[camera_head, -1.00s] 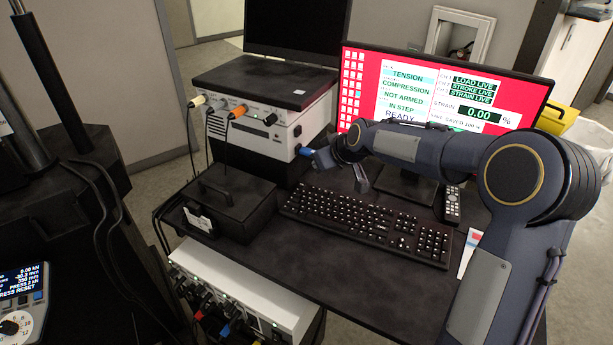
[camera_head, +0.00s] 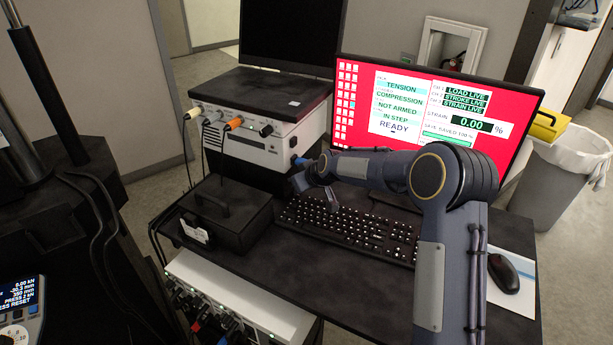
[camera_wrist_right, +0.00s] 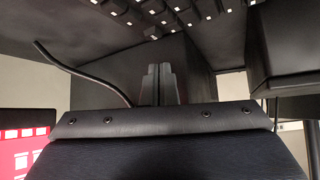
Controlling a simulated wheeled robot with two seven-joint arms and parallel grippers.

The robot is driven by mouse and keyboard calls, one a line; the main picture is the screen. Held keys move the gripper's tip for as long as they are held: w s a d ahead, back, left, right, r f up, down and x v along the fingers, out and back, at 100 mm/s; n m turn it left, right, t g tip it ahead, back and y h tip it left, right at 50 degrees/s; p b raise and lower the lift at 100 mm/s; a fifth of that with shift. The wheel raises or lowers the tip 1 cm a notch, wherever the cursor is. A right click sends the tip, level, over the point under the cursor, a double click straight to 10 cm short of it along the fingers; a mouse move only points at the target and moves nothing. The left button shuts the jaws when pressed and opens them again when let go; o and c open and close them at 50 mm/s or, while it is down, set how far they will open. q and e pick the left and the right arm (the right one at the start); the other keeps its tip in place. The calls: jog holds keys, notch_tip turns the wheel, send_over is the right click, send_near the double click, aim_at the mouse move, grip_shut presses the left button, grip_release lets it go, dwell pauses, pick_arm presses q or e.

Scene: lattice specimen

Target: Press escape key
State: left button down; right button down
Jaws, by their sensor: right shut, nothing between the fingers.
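The black keyboard (camera_head: 352,228) lies on the dark desk in front of the monitor. Its escape key would be at the far-left corner; I cannot pick it out, as my right wrist is close in front of that corner. My right gripper (camera_head: 333,204) points down over the back edge of the keyboard, near its left part. In the right wrist view its two fingers (camera_wrist_right: 157,85) are together with nothing between them. Keyboard keys (camera_wrist_right: 170,18) show at the top of that view, beyond the fingertips; contact cannot be told. My left gripper is not in view.
The monitor (camera_head: 345,122) with a red screen stands behind my right forearm. A black box with a handle (camera_head: 225,210) sits left of the keyboard, and a white instrument (camera_head: 245,145) stands behind it. A mouse (camera_head: 503,273) lies on a white pad at right.

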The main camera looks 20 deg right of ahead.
aim_at(298, 199)
jog(key=shift+s+f, duration=0.1)
jog(key=shift+f, duration=1.35)
jog(key=f+b, duration=0.2)
jog(key=shift+s+b, duration=0.1)
jog(key=shift+b, duration=0.2)
jog(key=shift+r, duration=0.1)
jog(key=shift+s, duration=0.1)
jog(key=shift+f, duration=0.2)
notch_tip(298, 199, up, 5)
jog(key=shift+f+p, duration=0.1)
jog(key=shift+p, duration=1.15)
jog(key=v, duration=1)
jog(key=shift+w+b, duration=0.2)
jog(key=shift+b, duration=0.25)
